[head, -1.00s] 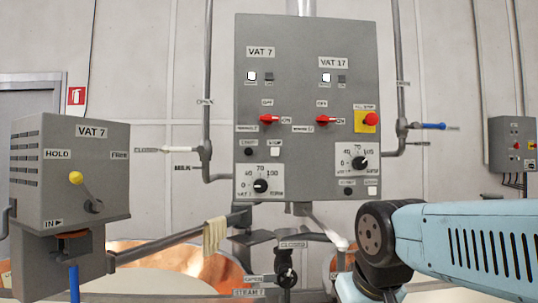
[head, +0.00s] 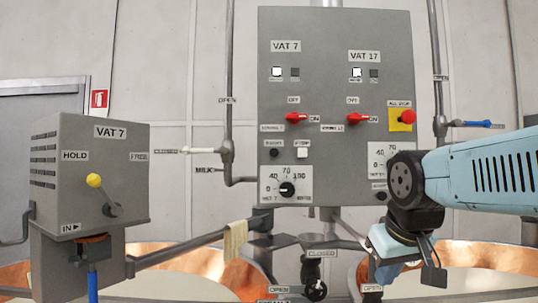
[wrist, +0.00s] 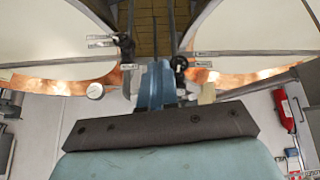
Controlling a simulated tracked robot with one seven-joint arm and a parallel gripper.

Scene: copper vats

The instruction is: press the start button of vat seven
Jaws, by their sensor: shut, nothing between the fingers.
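The grey control panel (head: 336,110) stands upright in the middle of the head view, with a VAT 7 column at left and a VAT 17 column at right. My gripper (wrist: 157,85) is shut and empty in the wrist view, over the vats. In the head view my arm hangs at the lower right, below and apart from these buttons, and hides part of the VAT 17 column.
A grey VAT 7 box (head: 90,170) with a yellow-knobbed lever stands at left. A rail with a cloth (head: 235,240) and valves crosses below the panel, above the copper vats (head: 200,268). A yellow-backed red stop button (head: 408,117) is at the upper right.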

